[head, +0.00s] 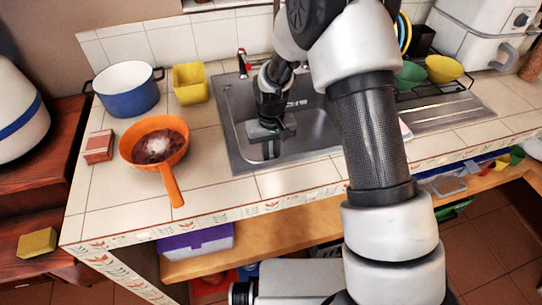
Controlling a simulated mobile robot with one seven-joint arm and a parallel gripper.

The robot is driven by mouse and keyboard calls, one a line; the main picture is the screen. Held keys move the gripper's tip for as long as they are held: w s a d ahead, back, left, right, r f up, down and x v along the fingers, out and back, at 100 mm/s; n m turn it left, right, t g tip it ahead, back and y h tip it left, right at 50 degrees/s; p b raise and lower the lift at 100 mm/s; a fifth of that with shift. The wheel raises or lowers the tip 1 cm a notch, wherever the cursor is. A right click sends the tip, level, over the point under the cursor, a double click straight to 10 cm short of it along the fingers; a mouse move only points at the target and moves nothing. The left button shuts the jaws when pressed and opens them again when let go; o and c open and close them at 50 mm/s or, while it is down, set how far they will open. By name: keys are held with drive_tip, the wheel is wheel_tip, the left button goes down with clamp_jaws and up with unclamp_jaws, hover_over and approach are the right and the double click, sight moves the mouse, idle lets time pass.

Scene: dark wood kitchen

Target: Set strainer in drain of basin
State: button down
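The metal basin (315,128) is set into the tiled counter, left of its ribbed drainboard. My arm reaches over the counter, and my gripper (272,148) points down into the left part of the basin. The fingers are small and dark here, and I cannot tell whether they are open or shut, or whether they hold anything. I cannot make out a strainer. The drain is not visible; my gripper and arm cover part of the basin.
A tap (243,62) stands behind the basin. An orange pan (140,150) with its handle toward the front, a blue pot (127,98), a yellow container (189,84) and a small red box (98,147) stand left. Bowls (443,69) sit on a rack at right.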

sight(271, 156)
drive_tip(key=shift+f+b, duration=0.8)
drive_tip(key=shift+f, duration=0.4)
drive_tip(key=c, duration=1.7)
unclamp_jaws()
drive_tip(key=shift+o, duration=0.2)
wheel_tip(271, 156, up, 18)
drive_tip(key=p, duration=0.2)
drive_tip(key=shift+f+p, duration=0.25)
drive_tip(key=shift+p, duration=0.05)
